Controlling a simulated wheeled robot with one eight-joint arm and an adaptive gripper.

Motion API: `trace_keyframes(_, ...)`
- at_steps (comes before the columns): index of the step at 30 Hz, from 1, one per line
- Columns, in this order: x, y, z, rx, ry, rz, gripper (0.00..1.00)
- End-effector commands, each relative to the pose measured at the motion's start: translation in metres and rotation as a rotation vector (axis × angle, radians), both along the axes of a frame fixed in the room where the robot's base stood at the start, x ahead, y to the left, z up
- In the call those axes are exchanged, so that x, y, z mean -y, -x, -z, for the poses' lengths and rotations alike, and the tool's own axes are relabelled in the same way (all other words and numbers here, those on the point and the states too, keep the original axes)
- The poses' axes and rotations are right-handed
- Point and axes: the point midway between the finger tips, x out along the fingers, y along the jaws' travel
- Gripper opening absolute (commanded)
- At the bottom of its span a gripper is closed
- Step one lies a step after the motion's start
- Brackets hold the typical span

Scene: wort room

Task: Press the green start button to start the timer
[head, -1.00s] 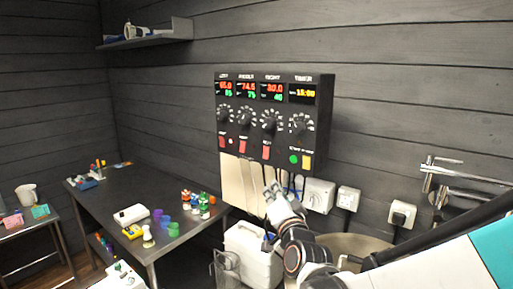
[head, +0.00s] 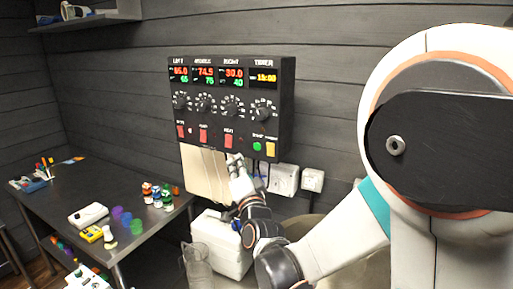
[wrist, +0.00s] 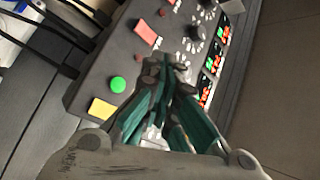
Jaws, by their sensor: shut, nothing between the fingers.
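The black control panel (head: 228,100) hangs on the dark plank wall. The green start button (head: 257,146) is at its lower right, under the timer display (head: 263,77), which shows yellow digits. A yellow button (head: 270,149) sits beside it. In the wrist view the green button (wrist: 118,84) is left of my gripper (wrist: 172,64), with the yellow button (wrist: 101,108) below it. My gripper is shut and empty, its fingertips over the panel face near a red switch (wrist: 145,33). In the head view my gripper (head: 236,163) is just below the panel's lower edge, left of the green button.
White socket boxes (head: 285,178) with cables are on the wall below right of the panel. A white canister (head: 221,243) and a clear jug (head: 196,265) stand below. A dark table (head: 75,200) with small coloured items is at left.

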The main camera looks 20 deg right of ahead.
Motion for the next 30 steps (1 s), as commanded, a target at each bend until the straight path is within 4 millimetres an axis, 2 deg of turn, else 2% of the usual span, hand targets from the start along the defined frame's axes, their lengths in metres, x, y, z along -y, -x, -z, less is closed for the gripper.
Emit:
trace_keyframes(15, 0.046, -0.045, 0.001, -0.001, 0.001, 0.002, 0.0)
trace_keyframes(21, 0.053, -0.052, 0.001, -0.002, 0.001, 0.001, 0.0)
trace_keyframes(30, 0.054, -0.054, 0.0, -0.002, 0.001, 0.0, 0.0)
